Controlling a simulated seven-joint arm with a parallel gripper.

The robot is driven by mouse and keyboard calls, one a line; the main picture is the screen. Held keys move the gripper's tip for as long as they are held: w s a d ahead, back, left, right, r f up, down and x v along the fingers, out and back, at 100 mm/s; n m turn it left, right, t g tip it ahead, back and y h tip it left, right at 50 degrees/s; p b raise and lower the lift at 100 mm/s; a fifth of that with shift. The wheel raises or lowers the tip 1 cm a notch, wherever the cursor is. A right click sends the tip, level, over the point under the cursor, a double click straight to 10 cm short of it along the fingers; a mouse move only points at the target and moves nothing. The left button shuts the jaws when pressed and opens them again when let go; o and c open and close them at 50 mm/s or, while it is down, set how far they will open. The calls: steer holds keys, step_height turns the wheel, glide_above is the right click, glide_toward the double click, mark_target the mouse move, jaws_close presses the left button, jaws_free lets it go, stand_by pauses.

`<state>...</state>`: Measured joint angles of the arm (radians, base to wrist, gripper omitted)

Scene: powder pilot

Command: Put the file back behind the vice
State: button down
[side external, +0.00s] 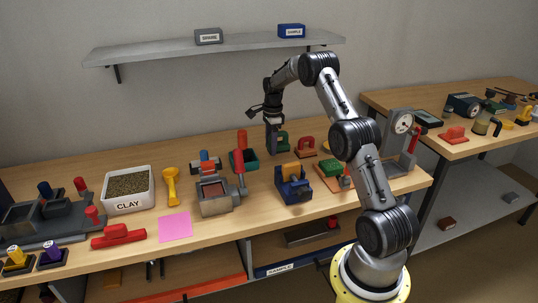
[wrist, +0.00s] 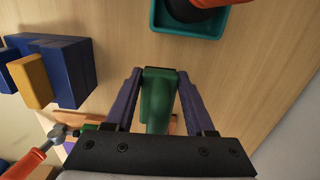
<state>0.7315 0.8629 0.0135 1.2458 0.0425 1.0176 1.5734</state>
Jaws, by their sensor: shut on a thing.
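My gripper (side external: 272,147) points down over the back part of the bench, with its fingers on both sides of a green thing (side external: 283,141). In the wrist view my gripper (wrist: 160,77) is shut on this green thing (wrist: 157,103), which has a rounded top. I cannot tell if it is the file, or whether it touches the bench. A blue block-like body with a yellow piece in it (side external: 292,188), which looks like the vice, stands in front of my gripper. It also shows at the left of the wrist view (wrist: 70,68).
A teal tray (wrist: 158,28) with a red-handled tool lies close by. A red handled block (side external: 306,146) stands to the right. A grey box-like device (side external: 213,200), a tub marked CLAY (side external: 128,205) and a dial gauge stand (side external: 398,146) share the bench (side external: 140,168).

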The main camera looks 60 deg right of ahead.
mark_target(269, 162)
steer(key=shift+w+d+f, duration=0.3)
steer(key=shift+w+f, duration=0.05)
steer(key=shift+f, duration=0.15)
steer(key=shift+w+d+f, duration=0.25)
steer(key=shift+w+f, duration=0.05)
steer(key=shift+f, duration=1.75)
steer(key=shift+f, duration=0.1)
steer(key=shift+c, duration=1.2)
jaws_free()
